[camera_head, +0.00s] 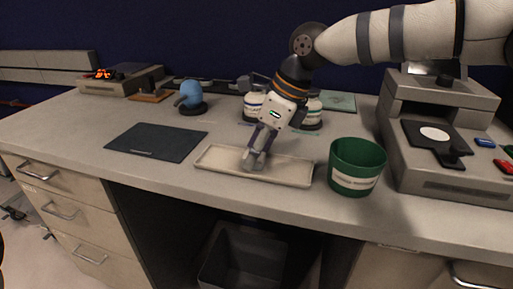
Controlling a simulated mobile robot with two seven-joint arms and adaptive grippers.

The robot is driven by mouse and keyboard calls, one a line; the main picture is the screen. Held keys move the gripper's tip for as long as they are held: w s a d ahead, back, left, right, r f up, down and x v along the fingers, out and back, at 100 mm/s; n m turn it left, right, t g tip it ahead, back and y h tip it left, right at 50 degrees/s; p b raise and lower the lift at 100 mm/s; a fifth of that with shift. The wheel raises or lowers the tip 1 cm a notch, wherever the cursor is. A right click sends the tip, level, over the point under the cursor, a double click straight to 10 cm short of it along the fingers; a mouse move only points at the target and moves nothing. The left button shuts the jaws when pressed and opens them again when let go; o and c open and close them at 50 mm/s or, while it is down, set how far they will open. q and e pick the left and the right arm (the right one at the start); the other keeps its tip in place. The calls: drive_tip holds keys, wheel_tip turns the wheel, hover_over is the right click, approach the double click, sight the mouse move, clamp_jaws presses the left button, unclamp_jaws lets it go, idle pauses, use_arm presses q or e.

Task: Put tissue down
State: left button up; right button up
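My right gripper (253,165) reaches down from the upper right. Its fingertips are at the left-middle part of a shallow cream tray (290,176) on the counter. The fingers look close together, but the view is too small to tell whether they are shut or hold something. I cannot make out a tissue; it may be hidden at the fingers. A green bin (357,168) with a white label stands just right of the tray. My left gripper is not in view.
A dark flat mat (157,142) lies left of the tray. A blue rounded object (190,94) stands behind it. White containers (254,104) stand behind my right gripper. A grey machine (440,135) fills the right side. A dark open bin (245,260) sits below the counter.

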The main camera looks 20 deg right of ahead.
drive_tip(key=v, duration=1.2)
drive_tip(key=shift+r+p, duration=0.2)
drive_tip(key=shift+p, duration=0.1)
